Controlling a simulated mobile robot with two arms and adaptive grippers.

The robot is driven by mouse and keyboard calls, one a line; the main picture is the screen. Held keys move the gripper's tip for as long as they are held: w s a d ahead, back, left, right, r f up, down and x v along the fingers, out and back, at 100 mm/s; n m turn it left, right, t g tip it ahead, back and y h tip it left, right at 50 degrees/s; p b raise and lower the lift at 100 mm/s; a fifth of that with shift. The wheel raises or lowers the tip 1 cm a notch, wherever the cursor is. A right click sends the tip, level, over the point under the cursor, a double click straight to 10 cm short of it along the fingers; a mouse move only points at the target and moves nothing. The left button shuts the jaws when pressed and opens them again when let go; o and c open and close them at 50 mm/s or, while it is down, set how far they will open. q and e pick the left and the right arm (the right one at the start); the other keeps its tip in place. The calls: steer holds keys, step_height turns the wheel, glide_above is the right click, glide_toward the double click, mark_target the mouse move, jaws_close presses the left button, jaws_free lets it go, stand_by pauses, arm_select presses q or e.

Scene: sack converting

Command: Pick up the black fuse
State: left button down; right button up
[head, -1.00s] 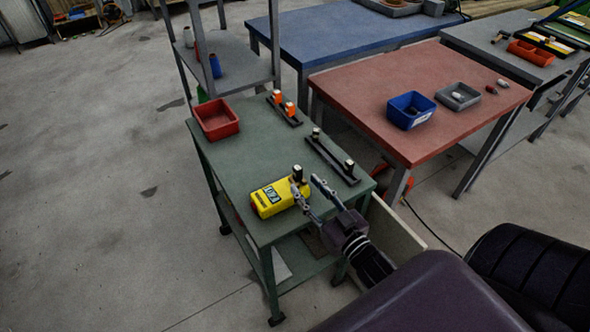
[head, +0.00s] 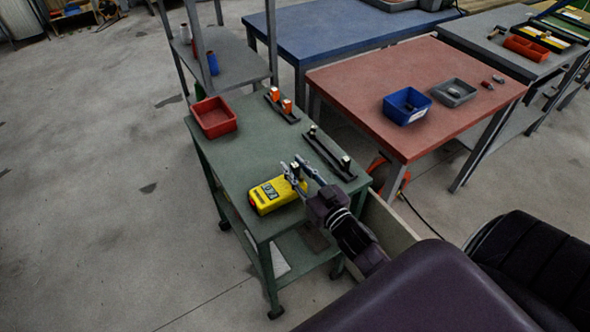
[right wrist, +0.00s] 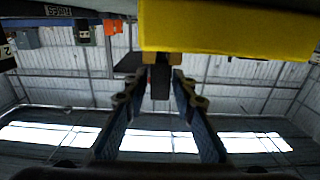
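The black fuse (right wrist: 160,82) stands at the end of the yellow tester (head: 272,198), which lies on the green cart top. The tester also fills the top of the right wrist view (right wrist: 230,30). My right gripper (head: 293,168) is over that end of the tester. In the right wrist view its fingers (right wrist: 158,98) are apart, one on each side of the fuse, with gaps still showing. In the head view the fingers mostly hide the fuse. My left gripper is not in view.
A red table (head: 360,85) carries a blue bin (head: 395,116) and a grey tray (head: 453,91).

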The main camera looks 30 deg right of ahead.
jaws_close()
steer(key=shift+r, duration=0.1)
